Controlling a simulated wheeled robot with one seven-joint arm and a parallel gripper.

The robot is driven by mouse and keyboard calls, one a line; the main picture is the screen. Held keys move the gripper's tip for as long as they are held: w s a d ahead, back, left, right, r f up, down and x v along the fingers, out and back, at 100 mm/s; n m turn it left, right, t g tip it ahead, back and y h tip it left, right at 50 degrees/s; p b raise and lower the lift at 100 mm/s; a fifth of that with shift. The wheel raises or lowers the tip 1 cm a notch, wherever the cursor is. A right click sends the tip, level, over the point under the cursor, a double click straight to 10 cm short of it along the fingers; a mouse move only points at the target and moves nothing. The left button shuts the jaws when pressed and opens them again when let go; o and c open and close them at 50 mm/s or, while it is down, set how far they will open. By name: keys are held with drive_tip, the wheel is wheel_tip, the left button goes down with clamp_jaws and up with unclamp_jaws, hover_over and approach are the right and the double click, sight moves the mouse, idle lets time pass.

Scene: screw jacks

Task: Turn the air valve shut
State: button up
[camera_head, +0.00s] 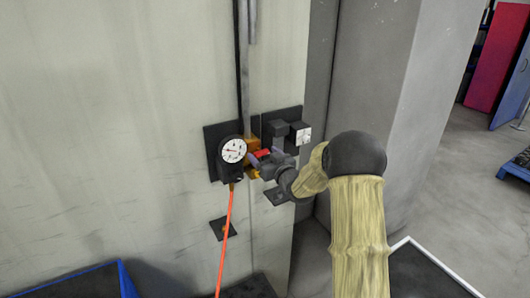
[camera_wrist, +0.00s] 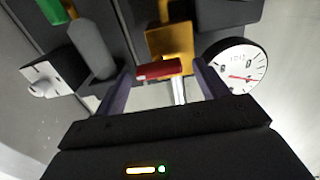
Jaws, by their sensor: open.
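The air valve has a brass-orange body (camera_head: 251,145) on the wall beside a round white gauge (camera_head: 233,150). Its red handle (camera_head: 263,154) points out toward my gripper. In the wrist view the brass body (camera_wrist: 170,42) is at the upper middle, and the red handle (camera_wrist: 158,71) lies crosswise between the fingertips. My gripper (camera_head: 263,161) is at the valve, its two purple-grey fingers (camera_wrist: 163,66) open on either side of the handle. I cannot tell whether either finger touches it. The gauge (camera_wrist: 236,66) shows close to the right finger.
An orange hose (camera_head: 227,235) hangs below the gauge. A dark box with a white face (camera_head: 300,133) sits right of the valve; in the wrist view this box (camera_wrist: 48,78) is at left, beside a grey cylinder (camera_wrist: 92,48). A grey pillar (camera_head: 365,85) stands to the right.

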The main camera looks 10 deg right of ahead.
drive_tip(key=shift+c, duration=0.4)
drive_tip(key=c, duration=0.9)
drive_tip(key=shift+f+m+b, duration=0.1)
drive_tip(key=shift+m+b, duration=0.3)
drive_tip(key=m+b, duration=0.2)
drive_tip(key=m, duration=0.1)
drive_tip(key=shift+d+f, duration=0.1)
drive_tip(key=shift+d, duration=0.05)
drive_tip(key=m+b, duration=0.1)
drive_tip(key=m, duration=0.3)
drive_tip(key=shift+m, duration=0.4)
drive_tip(key=m, duration=0.4)
drive_tip(key=shift+d+b, duration=0.15)
drive_tip(key=shift+b, duration=0.15)
drive_tip(key=m, duration=0.5)
drive_tip(key=shift+f, duration=0.15)
drive_tip(key=shift+m, duration=0.3)
